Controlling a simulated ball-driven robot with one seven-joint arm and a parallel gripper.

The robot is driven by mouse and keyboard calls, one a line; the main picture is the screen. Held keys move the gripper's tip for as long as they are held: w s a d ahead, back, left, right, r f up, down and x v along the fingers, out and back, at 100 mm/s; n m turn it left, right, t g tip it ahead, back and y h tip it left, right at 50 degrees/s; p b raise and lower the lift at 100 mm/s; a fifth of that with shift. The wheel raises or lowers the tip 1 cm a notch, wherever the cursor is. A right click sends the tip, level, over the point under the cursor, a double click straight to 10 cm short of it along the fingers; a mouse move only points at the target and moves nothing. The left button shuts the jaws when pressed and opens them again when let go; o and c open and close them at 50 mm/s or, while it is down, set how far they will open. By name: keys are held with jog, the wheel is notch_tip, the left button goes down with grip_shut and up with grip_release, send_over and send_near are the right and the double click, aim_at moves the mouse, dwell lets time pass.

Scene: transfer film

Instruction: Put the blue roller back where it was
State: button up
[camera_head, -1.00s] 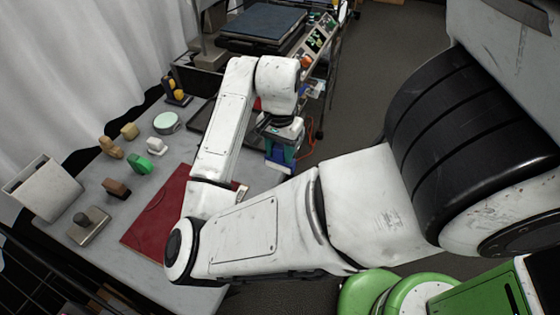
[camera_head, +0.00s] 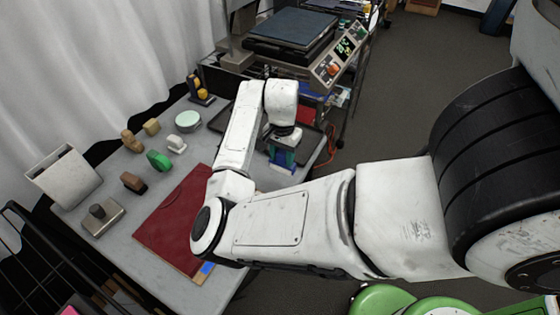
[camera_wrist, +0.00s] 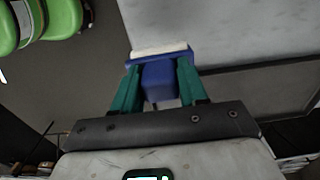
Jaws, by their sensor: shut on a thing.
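The blue roller (camera_wrist: 158,78), a blue body with a pale strip along its far end, is between the teal fingers of my gripper (camera_wrist: 158,84) in the wrist view. The fingers are shut on it. In the head view my gripper (camera_head: 283,152) points down near the right edge of the grey table (camera_head: 170,225), beside the dark tray; the roller (camera_head: 283,160) shows only as a small blue and white piece below the wrist. I cannot tell how high it is above the table.
A red board (camera_head: 170,228) lies on the table, partly behind my arm. Small tools stand to the left, including a green one (camera_head: 158,160), a brown one (camera_head: 133,182) and a pale disc (camera_head: 187,121). A dark tray (camera_head: 312,140) lies behind my gripper. Press machinery (camera_head: 290,32) stands behind.

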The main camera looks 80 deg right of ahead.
aim_at(280, 162)
jog(key=shift+w+d+f, duration=0.3)
jog(key=shift+f, duration=0.15)
jog(key=shift+w+d+f+p, duration=0.15)
jog(key=shift+f+p, duration=0.2)
jog(key=shift+f, duration=1.45)
jog(key=shift+f, duration=0.1)
jog(key=o, duration=1.1)
notch_tip(280, 162, up, 12)
jog(key=shift+r+b, duration=0.15)
jog(key=shift+b, duration=0.3)
